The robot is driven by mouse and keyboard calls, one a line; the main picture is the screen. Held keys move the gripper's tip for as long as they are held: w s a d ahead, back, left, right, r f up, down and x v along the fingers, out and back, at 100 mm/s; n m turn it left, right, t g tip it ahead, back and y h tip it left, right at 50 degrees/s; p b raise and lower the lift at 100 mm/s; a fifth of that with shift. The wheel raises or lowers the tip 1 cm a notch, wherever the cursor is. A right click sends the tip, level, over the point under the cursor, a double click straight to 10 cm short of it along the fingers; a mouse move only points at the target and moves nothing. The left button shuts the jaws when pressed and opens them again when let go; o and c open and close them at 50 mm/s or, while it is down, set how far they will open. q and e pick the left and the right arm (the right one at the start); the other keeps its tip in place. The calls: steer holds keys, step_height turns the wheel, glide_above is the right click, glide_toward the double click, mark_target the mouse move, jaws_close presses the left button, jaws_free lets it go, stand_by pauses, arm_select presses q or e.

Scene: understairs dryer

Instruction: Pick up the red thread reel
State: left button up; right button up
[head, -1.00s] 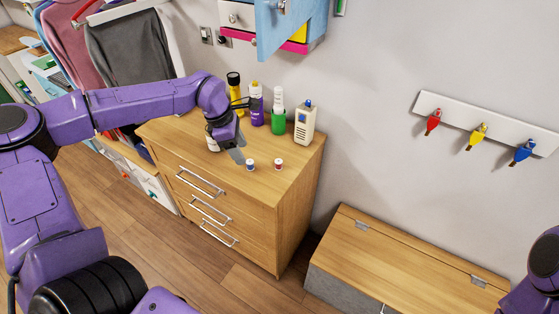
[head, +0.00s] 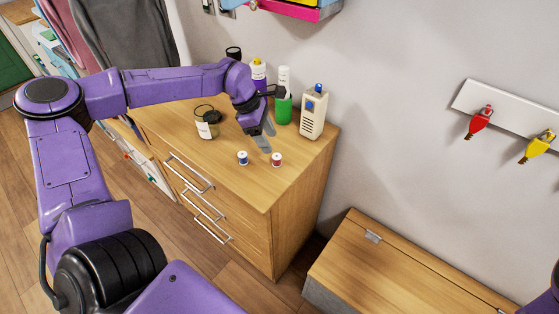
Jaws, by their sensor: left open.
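The red thread reel (head: 277,160) stands upright on the top of the wooden drawer cabinet (head: 290,185), near its front right part. A blue thread reel (head: 242,158) stands to its left. My left gripper (head: 267,138) is open and empty, pointing down just behind the two reels. Its fingers are close to the red reel but do not hold it. A small part of my right arm (head: 548,303) shows at the lower right edge; its gripper is out of view.
A low wooden chest (head: 385,265) stands at the right. The cabinet top's front is clear.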

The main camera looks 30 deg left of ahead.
mark_target(277, 156)
arm_select(q)
steer(key=p+x, duration=0.2)
steer(key=x, duration=0.5)
steer(key=shift+s+f, duration=0.1)
steer(key=shift+f, duration=0.25)
steer(key=shift+d+f, duration=0.1)
steer(key=shift+f, duration=0.15)
steer(key=c, duration=1.1)
steer(key=shift+r, duration=0.15)
